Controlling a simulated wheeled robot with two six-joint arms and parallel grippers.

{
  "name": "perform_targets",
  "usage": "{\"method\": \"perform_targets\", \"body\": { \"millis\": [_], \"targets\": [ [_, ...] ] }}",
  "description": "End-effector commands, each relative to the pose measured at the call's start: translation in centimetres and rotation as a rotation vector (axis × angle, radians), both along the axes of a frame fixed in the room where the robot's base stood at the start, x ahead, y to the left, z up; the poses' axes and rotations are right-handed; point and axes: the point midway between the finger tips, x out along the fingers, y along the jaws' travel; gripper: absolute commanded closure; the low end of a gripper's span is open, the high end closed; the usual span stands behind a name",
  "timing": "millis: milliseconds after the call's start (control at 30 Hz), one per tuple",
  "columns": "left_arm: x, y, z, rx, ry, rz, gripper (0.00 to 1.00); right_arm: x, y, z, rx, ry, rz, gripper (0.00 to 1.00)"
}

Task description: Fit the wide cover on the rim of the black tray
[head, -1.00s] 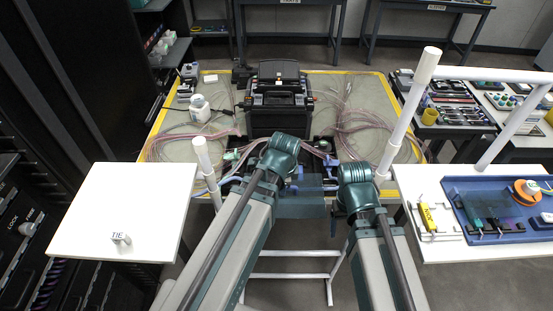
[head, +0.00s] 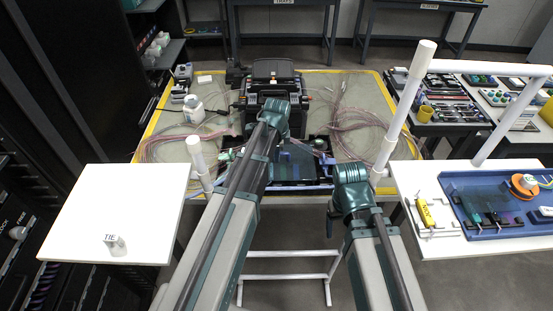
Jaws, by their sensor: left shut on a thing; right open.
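The black tray (head: 322,146) lies on the work mat in front of the black splicing machine, partly hidden by my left arm. A wide bluish-grey panel, which looks like the wide cover (head: 302,169), is over the tray's front half. My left gripper (head: 284,155) is shut on it, with the fingertips mostly hidden by the wrist. I cannot tell whether the cover touches the rim. My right gripper (head: 332,224) is open, low in front of the table and apart from the cover, mostly hidden by its wrist.
The splicer (head: 272,95) stands behind the tray. Coiled pink fibres (head: 365,135) lie on both sides, and a white bottle (head: 194,110) is at left. White posts (head: 405,110) flank the tray. A white board (head: 120,210) at left is mostly bare; a blue tray (head: 490,205) is at right.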

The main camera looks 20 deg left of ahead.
Motion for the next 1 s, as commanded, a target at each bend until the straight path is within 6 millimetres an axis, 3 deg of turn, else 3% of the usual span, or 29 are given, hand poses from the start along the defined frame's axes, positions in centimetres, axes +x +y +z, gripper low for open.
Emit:
{"method": "perform_targets", "body": {
  "millis": [167,300,567,1000],
  "targets": [
    [0.3,0.1,0.0,0.0,0.0,0.0,1.0,0.0,0.0,0.0,0.0,0.0,0.0,0.26],
    [1.8,0.5,-0.2,0.0,0.0,0.001,1.0,0.0,0.0,-0.2,0.0,0.0,0.0,0.26],
    [1.3,0.4,-3.8,0.0,0.0,0.0,1.0,0.0,0.0,-3.8,0.0,0.0,0.0,0.26],
    [1.2,0.4,-4.1,0.0,0.0,0.0,1.0,0.0,0.0,-4.1,0.0,0.0,0.0,0.26]
  ]
}}
